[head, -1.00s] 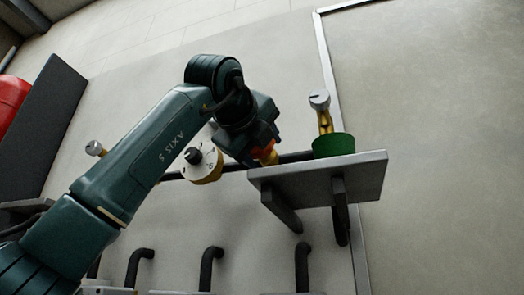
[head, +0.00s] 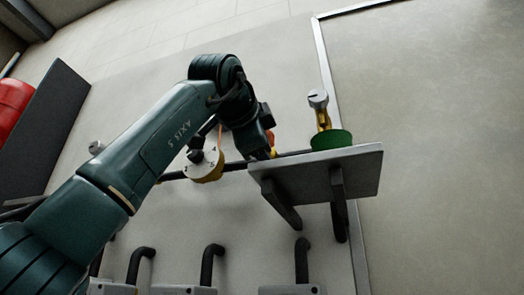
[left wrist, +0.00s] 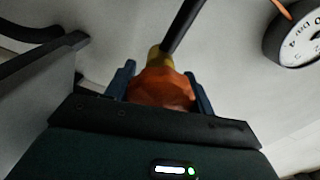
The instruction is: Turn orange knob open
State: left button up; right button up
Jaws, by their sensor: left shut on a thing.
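The orange knob (left wrist: 162,88) sits on a brass valve body on a dark pipe. My left gripper (left wrist: 163,82) is around it in the left wrist view, with one blue finger on each side, shut on it. In the head view only a sliver of the orange knob (head: 271,141) shows beside my left gripper (head: 264,148); the rest is hidden behind the wrist. My right gripper is in neither view.
A white dial (head: 204,165) with numbers is left of the gripper; a thin orange strip shows by it. A grey shelf (head: 325,170) juts out at right, close to the gripper, before a green cap (head: 332,139) and a brass valve. Black bent pipes (head: 212,262) stand below.

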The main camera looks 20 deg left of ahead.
pick_arm(q)
jog(key=n+b, duration=0.1)
jog(key=n, duration=0.4)
jog(key=shift+d+f, duration=0.1)
jog(key=shift+f, duration=0.05)
jog(key=n, duration=0.3)
jog(key=shift+n, duration=0.8)
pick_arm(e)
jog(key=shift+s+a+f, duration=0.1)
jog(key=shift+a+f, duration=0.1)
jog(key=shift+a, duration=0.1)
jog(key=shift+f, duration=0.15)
pick_arm(q)
jog(key=o, duration=1)
